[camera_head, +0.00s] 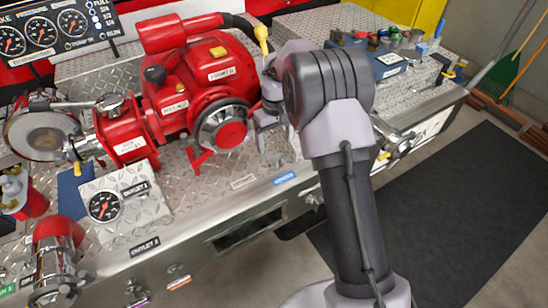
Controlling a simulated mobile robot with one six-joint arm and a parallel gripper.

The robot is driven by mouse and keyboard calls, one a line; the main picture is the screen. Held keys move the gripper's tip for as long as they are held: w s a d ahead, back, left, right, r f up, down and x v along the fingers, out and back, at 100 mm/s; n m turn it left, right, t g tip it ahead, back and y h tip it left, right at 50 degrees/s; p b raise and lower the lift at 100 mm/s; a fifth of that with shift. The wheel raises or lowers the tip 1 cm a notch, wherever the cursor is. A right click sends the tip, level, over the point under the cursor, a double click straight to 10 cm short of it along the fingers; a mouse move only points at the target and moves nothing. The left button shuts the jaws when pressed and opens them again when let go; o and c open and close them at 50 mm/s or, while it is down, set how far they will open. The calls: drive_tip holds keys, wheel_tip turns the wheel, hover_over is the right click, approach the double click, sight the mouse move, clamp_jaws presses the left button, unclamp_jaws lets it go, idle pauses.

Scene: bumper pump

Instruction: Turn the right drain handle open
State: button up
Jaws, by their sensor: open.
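My gripper (275,140) hangs beside the right side of the red pump, above the diamond-plate deck, with its fingers apart and nothing seen between them. Two small metal handles stick out low on the bumper's front at the lower left. The right one of these (178,277) has an orange-yellow tint, and the left one (137,292) has a purple tint. Another metal fitting (402,143) sticks out at the bumper's right front, just right of my arm. No readable label marks any of these as the right drain handle. My gripper is apart from all of them.
The red pump (185,85) and a gauge box (125,205) crowd the left of the deck. A blue box (382,62) with tools lies at the back right. My arm hides part of the bumper front. A dark mat (450,190) covers open floor at right.

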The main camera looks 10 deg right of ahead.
sight(275, 155)
wheel_tip(275, 155, down, 6)
drive_tip(key=shift+f+b, duration=0.2)
drive_tip(key=shift+b, duration=0.75)
drive_tip(key=c, duration=1.4)
drive_tip(key=shift+o, duration=0.2)
drive_tip(key=shift+r, duration=0.1)
